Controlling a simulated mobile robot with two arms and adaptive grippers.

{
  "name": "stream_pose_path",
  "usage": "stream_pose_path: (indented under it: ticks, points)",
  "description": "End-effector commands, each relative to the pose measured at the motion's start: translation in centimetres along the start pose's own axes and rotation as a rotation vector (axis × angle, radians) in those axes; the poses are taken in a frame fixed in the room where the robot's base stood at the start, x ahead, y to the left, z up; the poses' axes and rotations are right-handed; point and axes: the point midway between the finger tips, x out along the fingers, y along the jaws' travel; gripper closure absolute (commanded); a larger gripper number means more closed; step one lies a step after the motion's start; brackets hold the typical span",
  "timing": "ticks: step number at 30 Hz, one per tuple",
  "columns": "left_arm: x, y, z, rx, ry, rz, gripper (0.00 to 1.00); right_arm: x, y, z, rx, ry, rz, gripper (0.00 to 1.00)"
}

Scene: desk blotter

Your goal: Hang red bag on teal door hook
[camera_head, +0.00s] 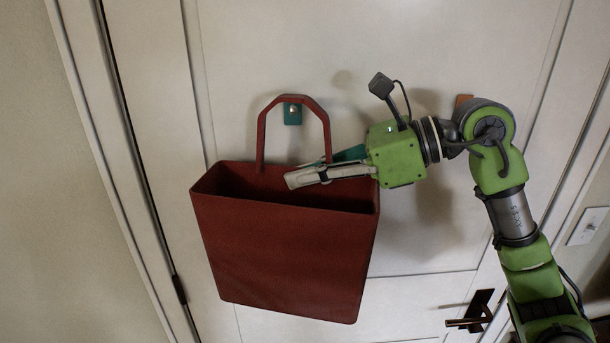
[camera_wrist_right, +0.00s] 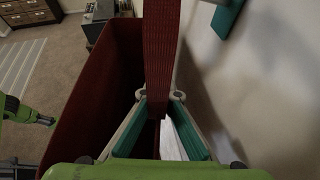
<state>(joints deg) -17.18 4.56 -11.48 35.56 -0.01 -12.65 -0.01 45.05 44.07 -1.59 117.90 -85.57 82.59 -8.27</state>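The red bag (camera_head: 285,255) hangs in front of the door, slightly tilted, its mouth open upward. My right gripper (camera_head: 308,170) reaches in from the right over the bag's mouth. The teal hook also shows there (camera_wrist_right: 228,18).
The pale door (camera_head: 390,40) stands close behind. An orange-brown piece (camera_head: 463,100) on it is partly hidden by my arm. A dark door handle (camera_head: 478,312) is at lower right, a switch plate (camera_head: 588,226) at far right. A wooden dresser (camera_wrist_right: 28,12) stands across the room.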

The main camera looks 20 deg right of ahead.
Motion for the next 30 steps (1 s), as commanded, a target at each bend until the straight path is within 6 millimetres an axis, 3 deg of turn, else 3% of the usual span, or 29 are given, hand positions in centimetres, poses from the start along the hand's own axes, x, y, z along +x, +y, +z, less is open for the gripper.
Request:
stream_pose_path:
  ticks: [11, 18, 30]
  points:
    - [-0.9, 0.0, -0.1, 0.000, 0.001, 0.000, 0.76, 0.5, -2.2, 0.3, 0.002, -0.001, 0.000, 1.00]
    - [0.0, 0.0, 0.0, 0.000, 0.001, 0.000, 0.76, 1.1, -3.2, -0.5, 0.002, 0.000, -0.003, 1.00]
    - [0.5, 0.0, 0.0, -0.001, 0.001, 0.000, 0.76, 1.2, -3.6, -0.8, 0.003, 0.002, -0.005, 1.00]
